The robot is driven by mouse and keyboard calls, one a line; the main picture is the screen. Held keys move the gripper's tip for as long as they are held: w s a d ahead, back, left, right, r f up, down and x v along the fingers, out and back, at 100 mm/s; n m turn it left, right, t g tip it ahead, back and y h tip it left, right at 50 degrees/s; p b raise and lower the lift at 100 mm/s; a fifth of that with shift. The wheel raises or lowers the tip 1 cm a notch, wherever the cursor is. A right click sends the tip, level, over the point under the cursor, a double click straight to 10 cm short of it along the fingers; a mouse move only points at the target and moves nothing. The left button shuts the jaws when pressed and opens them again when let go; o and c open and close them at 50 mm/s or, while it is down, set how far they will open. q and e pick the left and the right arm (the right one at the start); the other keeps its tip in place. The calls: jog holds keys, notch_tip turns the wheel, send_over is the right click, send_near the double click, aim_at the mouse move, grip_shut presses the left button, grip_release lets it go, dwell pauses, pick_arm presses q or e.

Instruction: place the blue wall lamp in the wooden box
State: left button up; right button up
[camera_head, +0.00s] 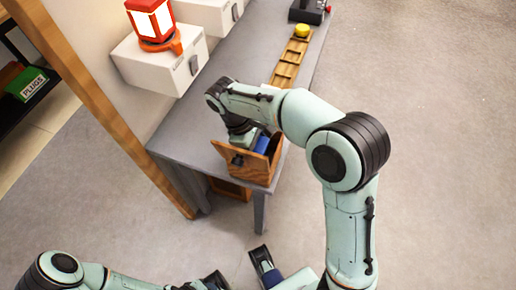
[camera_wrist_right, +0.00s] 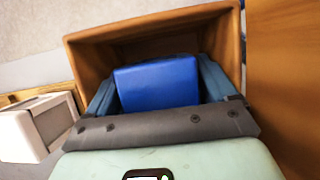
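The wooden box (camera_head: 240,165) stands at the near end of the grey table, its open top facing up. The blue wall lamp (camera_head: 263,144) shows only as a small blue part at the box's opening, mostly hidden by my right arm. In the right wrist view the blue lamp (camera_wrist_right: 158,84) is between the two fingers of my right gripper (camera_wrist_right: 158,80), inside the walls of the wooden box (camera_wrist_right: 90,62). The fingers fit close against both its sides.
The grey table (camera_head: 190,118) runs away from me. A red lantern (camera_head: 152,22) sits on a white box (camera_head: 160,62) to the left. A wooden tray (camera_head: 291,62) with a yellow object (camera_head: 301,30) lies farther back. The floor at right is clear.

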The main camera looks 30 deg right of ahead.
jog(key=p+v, duration=0.3)
jog(key=v, duration=0.9)
jog(key=shift+r, duration=0.2)
